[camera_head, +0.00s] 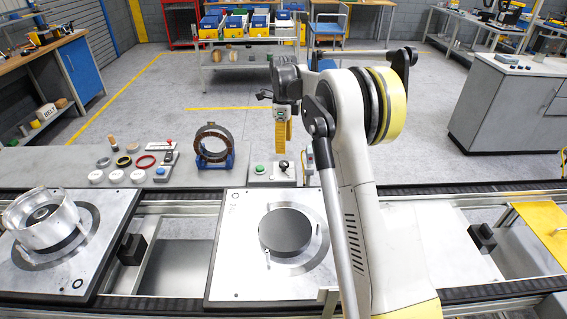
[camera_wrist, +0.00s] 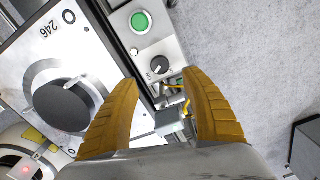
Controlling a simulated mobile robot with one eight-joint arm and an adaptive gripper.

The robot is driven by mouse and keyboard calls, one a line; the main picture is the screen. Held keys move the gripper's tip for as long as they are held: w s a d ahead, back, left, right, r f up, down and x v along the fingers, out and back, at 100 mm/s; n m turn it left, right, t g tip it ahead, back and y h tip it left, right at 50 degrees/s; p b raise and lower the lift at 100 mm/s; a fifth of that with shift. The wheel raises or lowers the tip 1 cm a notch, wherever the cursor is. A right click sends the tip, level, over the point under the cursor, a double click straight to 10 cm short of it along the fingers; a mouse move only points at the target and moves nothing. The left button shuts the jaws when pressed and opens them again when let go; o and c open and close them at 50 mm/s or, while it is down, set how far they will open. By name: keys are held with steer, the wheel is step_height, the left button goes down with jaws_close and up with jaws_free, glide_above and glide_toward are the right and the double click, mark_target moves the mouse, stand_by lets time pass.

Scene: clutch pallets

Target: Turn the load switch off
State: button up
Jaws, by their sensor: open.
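A black rotary knob (camera_head: 283,165) sits on a small grey control panel (camera_head: 272,181), right of a green button (camera_head: 259,169). It is the likely load switch. In the wrist view the knob (camera_wrist: 160,66) shows below the green button (camera_wrist: 140,22), with small lettering beside it that is too blurred to read surely. My gripper (camera_head: 283,143) has yellow fingers pointing down above the panel. In the wrist view my gripper (camera_wrist: 161,80) is open and empty, the knob lying just beyond and between the fingertips. I see no contact with the knob.
A pallet with a dark disc (camera_head: 286,233) lies in front of the panel; another pallet holds a metal housing (camera_head: 41,218). A copper-wound ring on a blue stand (camera_head: 212,145) is left of the panel. A grey box with a yellow cable (camera_wrist: 170,121) lies between the fingers in the wrist view.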

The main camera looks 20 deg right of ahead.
mark_target(284, 163)
step_height(284, 163, down, 9)
steer(key=shift+r+b, duration=0.15)
steer(key=shift+b, duration=0.9)
jaws_close()
